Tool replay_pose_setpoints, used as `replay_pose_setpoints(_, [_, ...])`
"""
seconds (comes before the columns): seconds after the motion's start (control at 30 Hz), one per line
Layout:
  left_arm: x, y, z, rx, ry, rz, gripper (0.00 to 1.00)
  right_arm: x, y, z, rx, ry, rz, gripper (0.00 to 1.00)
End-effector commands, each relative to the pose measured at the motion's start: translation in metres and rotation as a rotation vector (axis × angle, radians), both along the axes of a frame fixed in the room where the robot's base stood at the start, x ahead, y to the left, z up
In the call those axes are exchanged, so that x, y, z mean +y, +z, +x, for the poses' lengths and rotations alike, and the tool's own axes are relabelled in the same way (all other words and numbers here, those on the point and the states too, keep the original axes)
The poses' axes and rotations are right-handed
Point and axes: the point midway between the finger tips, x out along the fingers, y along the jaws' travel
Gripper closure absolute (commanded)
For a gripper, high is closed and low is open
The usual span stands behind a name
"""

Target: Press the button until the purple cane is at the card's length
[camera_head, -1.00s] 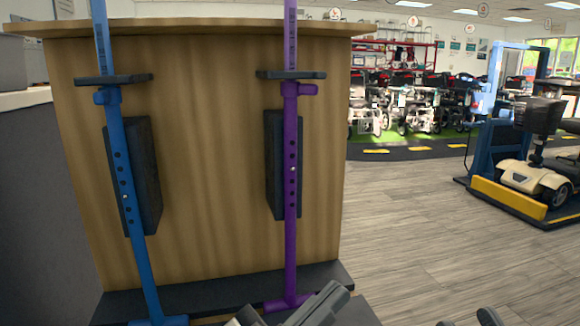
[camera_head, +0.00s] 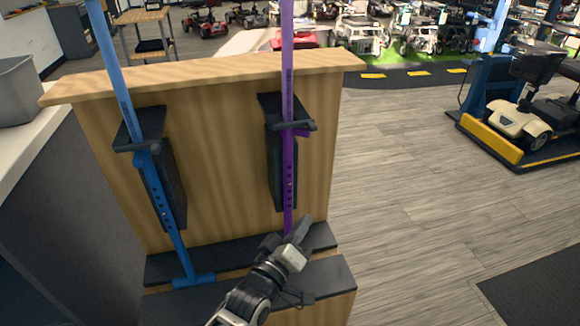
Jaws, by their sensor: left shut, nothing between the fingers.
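The purple cane (camera_head: 288,82) stands upright against the wooden panel, held by a black bracket. Its shaft has a row of holes, with a small pale spot, perhaps the button (camera_head: 290,184), among them. The blue cane (camera_head: 112,62) stands tilted at the left in a similar bracket, its foot on the dark ledge. My left gripper (camera_head: 300,231) is shut and empty. It is in front of the purple cane's lower end, below the holes, and hides its foot. I cannot tell whether it touches the cane. No card is readable in view. My right gripper is not in view.
The wooden panel (camera_head: 225,140) has a dark stepped ledge (camera_head: 215,265) at its base. A grey bin (camera_head: 15,92) sits on a counter at the left. A scooter (camera_head: 520,115) stands on a blue and yellow lift at the right.

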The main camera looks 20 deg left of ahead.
Motion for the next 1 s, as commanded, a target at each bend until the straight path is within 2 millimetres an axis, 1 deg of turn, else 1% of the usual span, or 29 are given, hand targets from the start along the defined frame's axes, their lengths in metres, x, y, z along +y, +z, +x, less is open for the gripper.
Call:
replay_pose_setpoints(0.33, [0.001,-0.001,0.001,0.000,0.000,0.001,1.00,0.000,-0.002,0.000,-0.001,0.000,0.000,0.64])
replay_pose_setpoints(0.47, [0.005,-0.003,0.007,-0.002,0.000,0.004,1.00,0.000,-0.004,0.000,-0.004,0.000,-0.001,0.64])
replay_pose_setpoints(0.87, [0.036,-0.003,0.051,-0.004,0.000,0.003,1.00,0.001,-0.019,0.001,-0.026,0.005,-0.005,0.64])
replay_pose_setpoints(1.0, [0.044,-0.002,0.063,-0.001,0.000,0.004,1.00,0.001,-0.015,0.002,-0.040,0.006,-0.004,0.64])
